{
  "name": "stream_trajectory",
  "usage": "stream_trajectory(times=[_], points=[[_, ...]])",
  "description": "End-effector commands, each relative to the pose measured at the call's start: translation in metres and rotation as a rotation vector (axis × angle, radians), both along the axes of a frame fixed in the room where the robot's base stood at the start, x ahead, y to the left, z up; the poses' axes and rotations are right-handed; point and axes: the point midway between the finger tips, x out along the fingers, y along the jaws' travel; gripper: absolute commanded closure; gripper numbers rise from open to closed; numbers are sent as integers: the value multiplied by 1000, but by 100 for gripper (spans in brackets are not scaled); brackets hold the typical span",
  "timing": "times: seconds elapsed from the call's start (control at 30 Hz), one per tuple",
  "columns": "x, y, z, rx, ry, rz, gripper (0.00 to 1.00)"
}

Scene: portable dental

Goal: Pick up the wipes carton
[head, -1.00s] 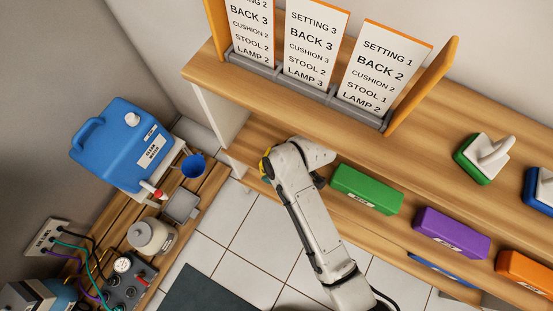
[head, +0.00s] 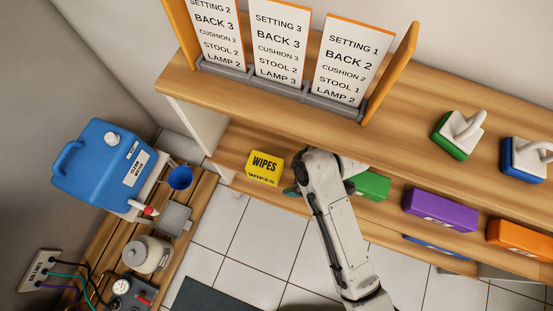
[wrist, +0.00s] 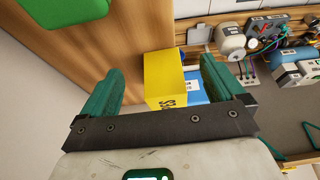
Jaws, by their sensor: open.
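The yellow wipes carton (head: 264,167) stands on the lower wooden shelf at its left end, with "WIPES" printed on it. My gripper (head: 291,190) is just to the right of it in the head view, partly hidden by my arm. In the wrist view my gripper (wrist: 160,70) is open, with its two green fingers apart and nothing held. The carton (wrist: 163,80) shows in the gap between the fingers in that view, beyond them. Whether a finger touches it cannot be told.
A green box (head: 372,185), a purple box (head: 440,209) and an orange box (head: 518,240) stand along the lower shelf to the right. The upper shelf (head: 300,112) overhangs it, with setting cards. A blue water container (head: 103,165) stands on the slatted bench at left.

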Motion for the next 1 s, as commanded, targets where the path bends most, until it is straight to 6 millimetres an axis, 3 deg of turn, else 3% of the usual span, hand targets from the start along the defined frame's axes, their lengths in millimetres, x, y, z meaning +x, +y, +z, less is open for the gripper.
stream_trajectory(times=[0.1,0.3,1.0], points=[[-6,-18,0,0,1,-4,4],[-11,-32,0,1,0,0,4],[-9,-39,-1,15,5,-6,8]])
